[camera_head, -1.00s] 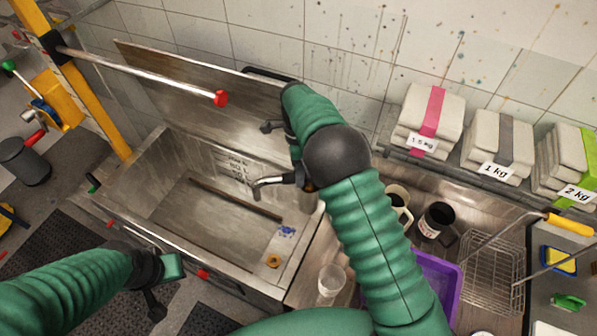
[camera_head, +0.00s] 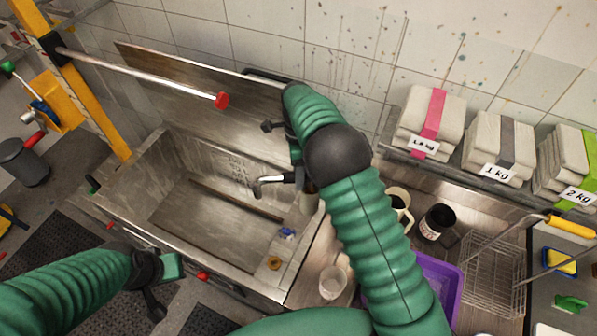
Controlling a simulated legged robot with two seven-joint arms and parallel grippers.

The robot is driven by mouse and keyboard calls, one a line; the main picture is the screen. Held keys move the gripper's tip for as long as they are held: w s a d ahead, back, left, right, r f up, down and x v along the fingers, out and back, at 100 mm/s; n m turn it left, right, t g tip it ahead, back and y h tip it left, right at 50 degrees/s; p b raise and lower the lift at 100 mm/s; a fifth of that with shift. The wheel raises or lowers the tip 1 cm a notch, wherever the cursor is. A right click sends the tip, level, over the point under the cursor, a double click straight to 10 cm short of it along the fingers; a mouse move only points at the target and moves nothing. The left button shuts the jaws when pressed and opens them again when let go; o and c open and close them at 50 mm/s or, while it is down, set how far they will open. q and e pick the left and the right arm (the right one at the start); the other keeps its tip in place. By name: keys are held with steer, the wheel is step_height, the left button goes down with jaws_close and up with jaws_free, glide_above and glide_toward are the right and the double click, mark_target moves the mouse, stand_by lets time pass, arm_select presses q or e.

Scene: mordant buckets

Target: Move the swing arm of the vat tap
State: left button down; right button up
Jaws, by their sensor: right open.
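A short bent spout (camera_head: 272,184) with a dark tip juts left over the steel vat (camera_head: 128,190) from behind my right arm. It looks like the swing arm of the vat tap; its base is hidden behind my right arm. My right gripper (camera_head: 281,130) is open, just above and behind the spout in the picture. It is partly hidden by its own arm, and I cannot tell whether it touches the spout. My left gripper (camera_head: 163,280) is in front of the vat's near rim, well away from the spout; its jaws are unclear.
A metal rod with a red end (camera_head: 221,100) reaches from a yellow post over the vat's back. A clear cup (camera_head: 333,282), mugs (camera_head: 437,221), a purple tub (camera_head: 440,285) and a wire basket (camera_head: 493,272) crowd the right counter. Weighted bundles (camera_head: 432,115) sit on a shelf.

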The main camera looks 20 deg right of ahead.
steer(key=shift+r, duration=0.15)
steer(key=w+r+b, duration=0.1)
steer(key=w+r, duration=0.2)
steer(key=r, duration=1.3)
steer(key=shift+w+d, duration=0.2)
steer(key=shift+d, duration=0.15)
